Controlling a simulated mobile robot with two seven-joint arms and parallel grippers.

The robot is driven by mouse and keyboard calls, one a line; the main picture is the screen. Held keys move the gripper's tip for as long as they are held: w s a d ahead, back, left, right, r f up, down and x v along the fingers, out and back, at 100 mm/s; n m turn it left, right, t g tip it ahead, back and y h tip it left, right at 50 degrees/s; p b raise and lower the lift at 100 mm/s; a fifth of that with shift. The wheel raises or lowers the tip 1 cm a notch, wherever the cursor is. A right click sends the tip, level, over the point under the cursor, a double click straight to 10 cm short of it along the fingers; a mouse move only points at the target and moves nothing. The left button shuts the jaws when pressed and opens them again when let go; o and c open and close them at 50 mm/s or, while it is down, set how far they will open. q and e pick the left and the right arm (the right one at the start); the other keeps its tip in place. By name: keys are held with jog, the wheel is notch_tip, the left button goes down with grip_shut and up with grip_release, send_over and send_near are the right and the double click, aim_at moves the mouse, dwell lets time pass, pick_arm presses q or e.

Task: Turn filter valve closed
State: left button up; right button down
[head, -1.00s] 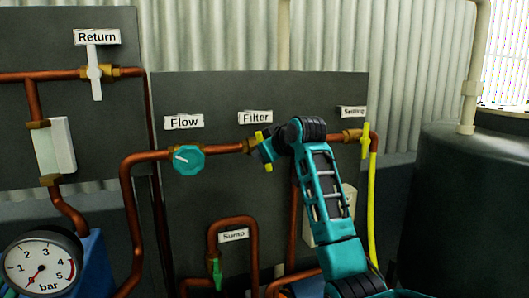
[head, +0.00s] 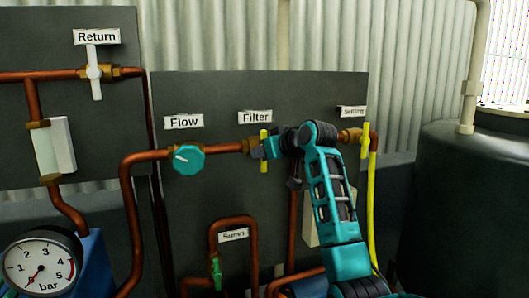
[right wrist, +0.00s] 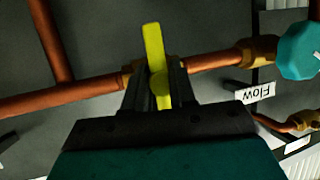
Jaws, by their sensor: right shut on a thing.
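The filter valve's yellow handle (head: 264,135) is on the copper pipe below the "Filter" label (head: 255,117). It stands upright in the head view, across the pipe. My right gripper (head: 267,149) is at the handle, its arm reaching up from below right. In the right wrist view the handle (right wrist: 154,45) sits between the two fingers of the gripper (right wrist: 158,82), which is shut on it. The handle crosses the pipe there too. The fingers hide part of the valve body. My left gripper is not in view.
The teal flow knob (head: 188,160) is on the same pipe to the left. A second yellow valve handle (head: 365,140) is to the right under another label. A green sump valve (head: 216,268) is below. A dark tank (head: 465,200) stands at right.

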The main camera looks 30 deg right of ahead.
jog(key=shift+a+f, duration=0.1)
jog(key=shift+a, duration=0.05)
jog(key=c, duration=1.1)
grip_release()
jog(key=shift+c, duration=0.2)
jog(key=shift+o, duration=0.5)
jog(key=shift+r, duration=0.25)
